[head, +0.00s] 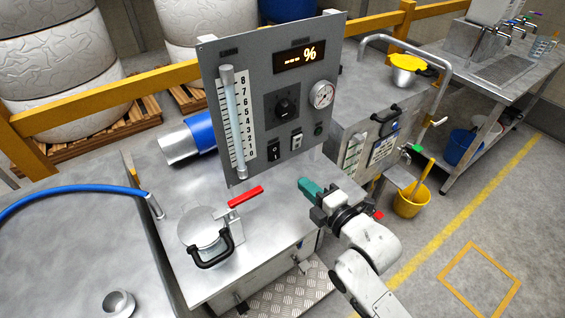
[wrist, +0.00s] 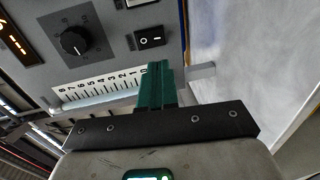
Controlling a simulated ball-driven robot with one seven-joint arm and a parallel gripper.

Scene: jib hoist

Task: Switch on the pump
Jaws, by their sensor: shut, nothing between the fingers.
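A grey upright control panel (head: 235,75) stands on the steel bench. A black rocker switch (head: 275,150) sits low on it, right of the level gauge. A second small switch (head: 296,141) is to its right. The wrist view shows a black rocker (wrist: 150,39) marked O and I, beyond the fingertips and apart from them. My gripper (head: 304,184) has green fingers, closed together and empty, in front of and below the panel's lower right. The wrist view shows the shut fingers (wrist: 156,82) overlapping the bottom of the gauge scale in the picture.
The panel also carries a round knob (head: 286,108), a dial gauge (head: 322,94), a lit display (head: 301,57) and a tall level gauge (head: 236,125). A red-handled lever (head: 246,196) and a lidded port (head: 201,228) stand on the bench left of my gripper.

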